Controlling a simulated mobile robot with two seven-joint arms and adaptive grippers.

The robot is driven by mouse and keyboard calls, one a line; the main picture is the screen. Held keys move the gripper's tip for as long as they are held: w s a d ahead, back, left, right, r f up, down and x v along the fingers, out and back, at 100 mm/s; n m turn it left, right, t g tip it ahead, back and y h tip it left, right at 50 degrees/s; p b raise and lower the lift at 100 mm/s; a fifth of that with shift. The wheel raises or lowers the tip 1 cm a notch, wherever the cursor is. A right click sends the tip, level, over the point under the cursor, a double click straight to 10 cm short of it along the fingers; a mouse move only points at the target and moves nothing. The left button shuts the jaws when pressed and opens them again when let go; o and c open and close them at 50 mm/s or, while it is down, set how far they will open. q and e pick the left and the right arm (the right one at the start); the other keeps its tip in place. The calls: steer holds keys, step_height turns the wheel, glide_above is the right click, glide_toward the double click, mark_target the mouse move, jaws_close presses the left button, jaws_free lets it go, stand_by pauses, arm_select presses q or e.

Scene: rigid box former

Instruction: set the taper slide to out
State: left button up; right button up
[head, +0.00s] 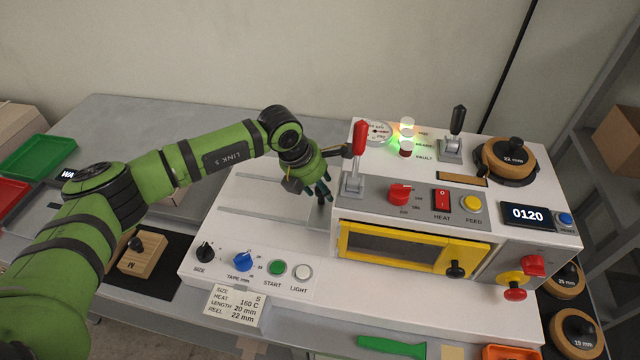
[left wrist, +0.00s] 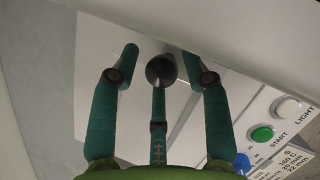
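My left gripper (head: 318,190) reaches down over the white machine top, left of the yellow-framed window. In the left wrist view its teal fingers (left wrist: 160,70) stand apart, with a dark round knob (left wrist: 161,69) between them near the tips. This looks like the taper slide's knob. I cannot tell whether any finger touches it. In the head view the fingers mostly hide that spot, and no slide label is readable there. My right gripper is in neither view.
A red-handled lever (head: 359,150) stands close to the right of my left gripper. The yellow window frame (head: 400,249) is also near. SIZE (head: 205,252) and blue tape (head: 243,261) knobs sit on the front, beside START (head: 276,268) and LIGHT (head: 303,272) buttons. Slotted white surface lies left.

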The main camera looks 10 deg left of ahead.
arm_select(q)
jaws_close()
steer(key=shift+r, duration=0.1)
steer(key=shift+a, duration=0.25)
steer(key=a+b, duration=0.6)
steer(key=a, duration=1.2)
steer(key=shift+w+a, duration=0.1)
steer(key=shift+a+r+b, duration=0.2)
steer(key=shift+a+b, duration=0.15)
steer(key=shift+a, duration=0.45)
